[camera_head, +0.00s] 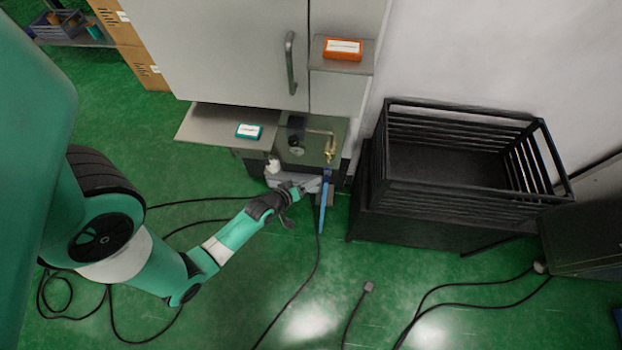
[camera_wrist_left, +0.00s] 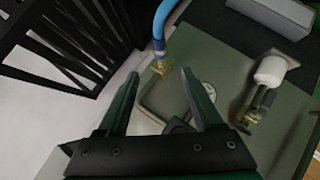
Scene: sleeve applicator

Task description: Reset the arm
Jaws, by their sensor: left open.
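My left arm reaches in from the left in the head view. Its gripper (camera_head: 291,191) is at the front of the bench fixture (camera_head: 340,127), just left of a blue hose (camera_head: 324,205). In the left wrist view the two fingers (camera_wrist_left: 157,75) are spread apart with nothing gripped. The blue hose (camera_wrist_left: 160,25) and its brass fitting (camera_wrist_left: 160,66) show beyond the fingertips, with a bent metal tube (camera_wrist_left: 146,105) below. My right gripper is in neither view.
A black slatted crate (camera_head: 455,208) stands right of the fixture. A grey cabinet (camera_head: 225,50) is behind, with a teal box (camera_head: 249,131) on the ledge and an orange box (camera_head: 342,48) above. Black cables (camera_head: 300,290) lie across the green floor, which is otherwise mostly open.

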